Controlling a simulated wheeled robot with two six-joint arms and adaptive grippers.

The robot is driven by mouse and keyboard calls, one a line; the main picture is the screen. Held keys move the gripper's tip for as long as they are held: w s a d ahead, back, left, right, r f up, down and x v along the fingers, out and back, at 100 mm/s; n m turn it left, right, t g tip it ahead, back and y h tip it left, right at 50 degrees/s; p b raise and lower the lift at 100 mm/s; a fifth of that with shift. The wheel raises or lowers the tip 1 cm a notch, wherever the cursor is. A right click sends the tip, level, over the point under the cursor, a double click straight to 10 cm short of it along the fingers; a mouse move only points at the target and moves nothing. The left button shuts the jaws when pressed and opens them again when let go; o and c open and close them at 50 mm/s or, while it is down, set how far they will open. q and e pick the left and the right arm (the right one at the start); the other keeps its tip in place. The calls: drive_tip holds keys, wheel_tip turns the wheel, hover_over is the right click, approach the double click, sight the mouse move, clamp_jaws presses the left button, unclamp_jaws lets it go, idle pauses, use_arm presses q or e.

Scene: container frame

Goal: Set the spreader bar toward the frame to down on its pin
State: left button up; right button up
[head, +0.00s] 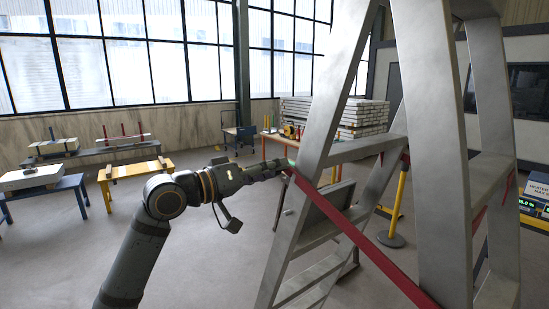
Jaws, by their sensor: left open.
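A red spreader bar (358,236) runs slanting from the metal frame's near leg, at its upper left end, down to the right and out of the picture's bottom edge. The grey frame (324,120) stands like a stepladder on the right. My left gripper (284,167) is open, at the bar's upper end beside the leg. A small green spot shows there. Whether the fingers touch the bar is too small to tell. The pin cannot be made out. My right gripper is not in view.
Behind the frame are a yellow post (398,205) and a table with stacked pale slabs (362,118). A yellow bench (135,171) and a blue bench (45,190) stand at the left. The floor between these benches and the frame is mostly clear.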

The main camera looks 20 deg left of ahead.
use_arm(q)
drive_tip(key=shift+w+d, duration=0.35)
drive_tip(key=shift+d, duration=0.05)
drive_tip(key=shift+a, duration=0.1)
clamp_jaws()
